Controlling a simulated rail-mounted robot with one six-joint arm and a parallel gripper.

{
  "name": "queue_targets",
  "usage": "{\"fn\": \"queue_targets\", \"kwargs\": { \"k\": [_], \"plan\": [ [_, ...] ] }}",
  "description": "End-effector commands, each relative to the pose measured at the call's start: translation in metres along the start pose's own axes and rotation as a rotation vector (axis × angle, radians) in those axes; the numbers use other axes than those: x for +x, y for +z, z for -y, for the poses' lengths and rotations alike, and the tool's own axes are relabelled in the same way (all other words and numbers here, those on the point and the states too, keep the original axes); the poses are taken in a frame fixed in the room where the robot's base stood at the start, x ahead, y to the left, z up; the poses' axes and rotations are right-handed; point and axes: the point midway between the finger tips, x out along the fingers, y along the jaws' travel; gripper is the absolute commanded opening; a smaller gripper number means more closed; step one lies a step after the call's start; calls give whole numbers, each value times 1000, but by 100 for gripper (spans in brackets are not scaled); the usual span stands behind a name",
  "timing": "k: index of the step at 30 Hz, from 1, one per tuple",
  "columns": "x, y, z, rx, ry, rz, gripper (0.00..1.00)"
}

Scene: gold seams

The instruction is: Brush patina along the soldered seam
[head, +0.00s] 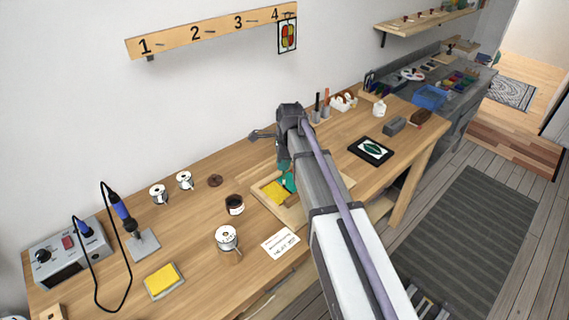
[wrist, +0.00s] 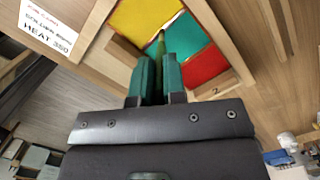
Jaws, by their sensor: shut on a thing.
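The stained-glass panel lies in a wooden frame (head: 291,217) on the bench; its yellow pane (head: 273,190) shows beside my arm. In the wrist view the yellow (wrist: 145,20), green (wrist: 187,42) and red (wrist: 205,67) panes meet at seams. My gripper (wrist: 158,68) has green fingers close together over the panel. It is shut on a thin brush-like tool (wrist: 160,42), mostly hidden between the fingers; its tip reaches toward the seams, but I cannot tell whether it touches. An open jar (head: 234,205) with dark contents stands left of the frame.
A framed green leaf piece (head: 371,150) lies to the right. A numbered wall rail (head: 210,32) holds a small panel at 4.

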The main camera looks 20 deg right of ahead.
Motion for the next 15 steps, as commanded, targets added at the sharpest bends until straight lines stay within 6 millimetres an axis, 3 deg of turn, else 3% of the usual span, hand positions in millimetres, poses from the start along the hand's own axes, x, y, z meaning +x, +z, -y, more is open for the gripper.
{"fn": "queue_targets", "kwargs": {
  "k": [15],
  "plan": [
    [1, 5, 7, 0, 0, 0, 0]
  ]
}}
